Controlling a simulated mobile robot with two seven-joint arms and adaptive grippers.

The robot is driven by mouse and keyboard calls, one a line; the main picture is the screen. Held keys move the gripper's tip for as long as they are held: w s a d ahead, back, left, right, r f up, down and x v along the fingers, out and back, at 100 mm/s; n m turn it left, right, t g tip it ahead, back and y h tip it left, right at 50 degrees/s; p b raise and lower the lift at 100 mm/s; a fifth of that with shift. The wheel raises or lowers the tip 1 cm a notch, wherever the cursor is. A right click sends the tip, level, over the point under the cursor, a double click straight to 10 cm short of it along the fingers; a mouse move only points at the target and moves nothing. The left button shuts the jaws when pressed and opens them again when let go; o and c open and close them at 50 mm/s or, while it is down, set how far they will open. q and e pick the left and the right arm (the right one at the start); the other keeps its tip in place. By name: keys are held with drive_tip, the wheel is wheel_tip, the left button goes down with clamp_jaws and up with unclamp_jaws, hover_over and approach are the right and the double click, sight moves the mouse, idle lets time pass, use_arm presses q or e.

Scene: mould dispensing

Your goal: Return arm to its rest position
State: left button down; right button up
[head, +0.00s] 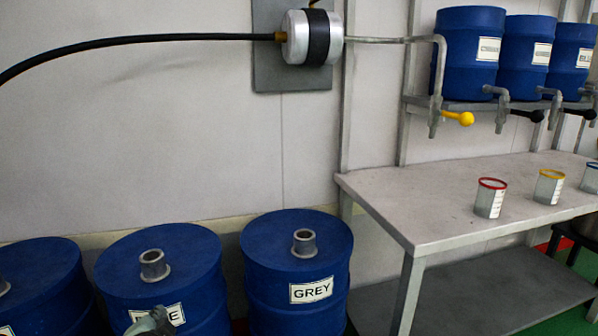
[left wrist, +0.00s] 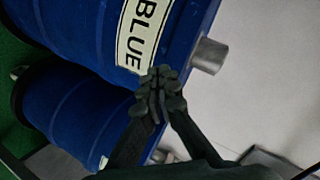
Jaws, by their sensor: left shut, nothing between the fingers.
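My left gripper (head: 150,322) shows at the bottom edge of the head view, in front of the label of a blue drum (head: 200,262). In the left wrist view the gripper (left wrist: 160,82) is shut, its fingertips together with nothing between them. Behind the fingertips, a blue drum (left wrist: 90,28) carries a white label reading BLUE (left wrist: 140,35). I cannot tell whether the fingers touch the drum. My right gripper is not in view.
A drum labelled GREY (head: 265,262) stands to the right, another drum (head: 40,275) to the left. A metal table (head: 400,195) holds clear cups with red (head: 490,200), yellow (head: 549,187) and blue rims (head: 591,180). Blue barrels with taps (head: 469,50) stand above. A black hose (head: 140,40) crosses the wall.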

use_arm(q)
drive_tip(key=s+d+f+n+g+h, duration=0.1)
drive_tip(key=s+f+n+g, duration=0.1)
drive_tip(key=s+f, duration=0.4)
drive_tip(key=s+d+f+n+g+h, duration=0.1)
drive_tip(key=s+f+g, duration=0.3)
drive_tip(key=s, duration=0.9)
drive_tip(key=s+d+f+n+g+h, duration=0.1)
drive_tip(key=s+f+n+g, duration=0.2)
drive_tip(key=s+f, duration=0.7)
drive_tip(key=shift+s+d+f+n+g, duration=0.15)
drive_tip(key=shift+d+f+n+g, duration=0.15)
drive_tip(key=shift+n, duration=0.1)
